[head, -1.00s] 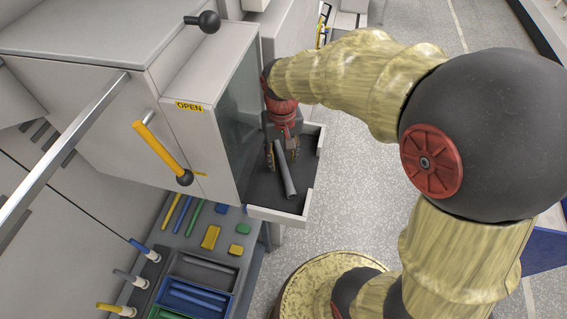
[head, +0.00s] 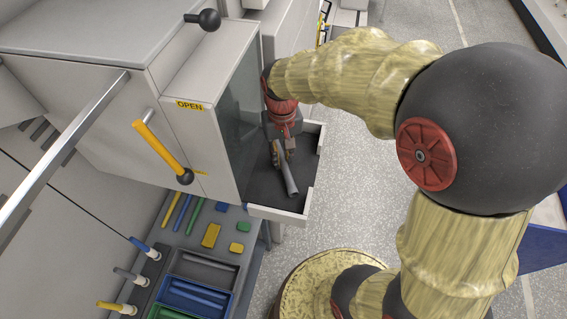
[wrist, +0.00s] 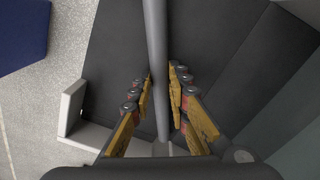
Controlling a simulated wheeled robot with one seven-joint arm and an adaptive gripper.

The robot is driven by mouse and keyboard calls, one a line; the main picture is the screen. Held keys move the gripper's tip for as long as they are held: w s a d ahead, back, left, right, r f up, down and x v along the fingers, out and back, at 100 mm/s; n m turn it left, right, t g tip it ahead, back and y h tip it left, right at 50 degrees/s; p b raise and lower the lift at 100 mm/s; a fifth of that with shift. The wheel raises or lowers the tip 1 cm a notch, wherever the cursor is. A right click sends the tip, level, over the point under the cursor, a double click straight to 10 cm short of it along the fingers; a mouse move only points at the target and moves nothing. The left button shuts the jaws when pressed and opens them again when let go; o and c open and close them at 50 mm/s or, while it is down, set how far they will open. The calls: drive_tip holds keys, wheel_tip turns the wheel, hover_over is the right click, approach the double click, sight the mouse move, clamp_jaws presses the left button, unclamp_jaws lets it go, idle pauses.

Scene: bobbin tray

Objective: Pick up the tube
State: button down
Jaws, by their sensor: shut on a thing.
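A grey tube (head: 290,184) lies in the pale-walled, dark-floored tray (head: 262,186) at the side of the machine. My gripper (head: 283,160) is over the tray with its fingers around the tube's upper part. In the wrist view the tube (wrist: 157,62) runs lengthwise between the yellow fingers of my gripper (wrist: 160,95), which are shut on it. I cannot tell whether the tube is clear of the tray floor. Its far end runs out of the wrist view.
A cabinet with an OPEN label (head: 189,106) and a yellow handle (head: 161,151) stands left of the tray. Bins of grey, blue and green tubes (head: 195,294) sit below, near several loose coloured pieces (head: 211,235).

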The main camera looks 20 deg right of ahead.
sight(282, 158)
idle(0.3)
drive_tip(key=shift+r, duration=0.55)
wheel_tip(282, 158, up, 2)
drive_tip(key=shift+r, duration=0.1)
drive_tip(key=s+a+r+b, duration=0.2)
drive_tip(key=s+r, duration=0.2)
drive_tip(key=s, duration=0.2)
drive_tip(key=s+a+r+b, duration=0.2)
drive_tip(key=s+a+r, duration=0.1)
drive_tip(key=s+r, duration=0.2)
drive_tip(key=shift+s+a+r, duration=0.25)
drive_tip(key=shift+s+r, duration=0.05)
drive_tip(key=shift+s, duration=0.7)
